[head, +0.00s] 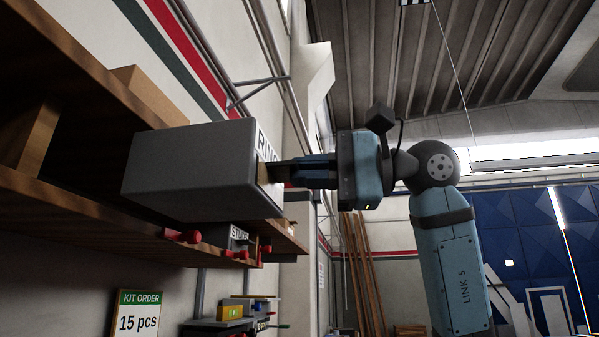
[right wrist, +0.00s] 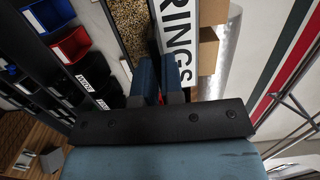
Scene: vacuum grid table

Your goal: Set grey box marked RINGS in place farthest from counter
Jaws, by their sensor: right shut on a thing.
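The grey box marked RINGS (head: 190,165) is in front of the upper wooden shelf (head: 75,75) at left in the head view. My right gripper (head: 278,170) is shut on its labelled end from the right. The right wrist view shows the gripper's blue fingers (right wrist: 160,75) against that end, beside the white RINGS label (right wrist: 178,38). The box covers part of the shelf edge; whether it touches the shelf I cannot tell. The left gripper is out of view. I cannot make out the counter for certain.
A tan box (head: 138,80) stands on the shelf behind the grey box. A lower shelf carries a small dark labelled box (head: 240,237) and red items (head: 183,236). A KIT ORDER sign (head: 139,313) hangs below. Red (right wrist: 72,45) and blue bins show in the right wrist view.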

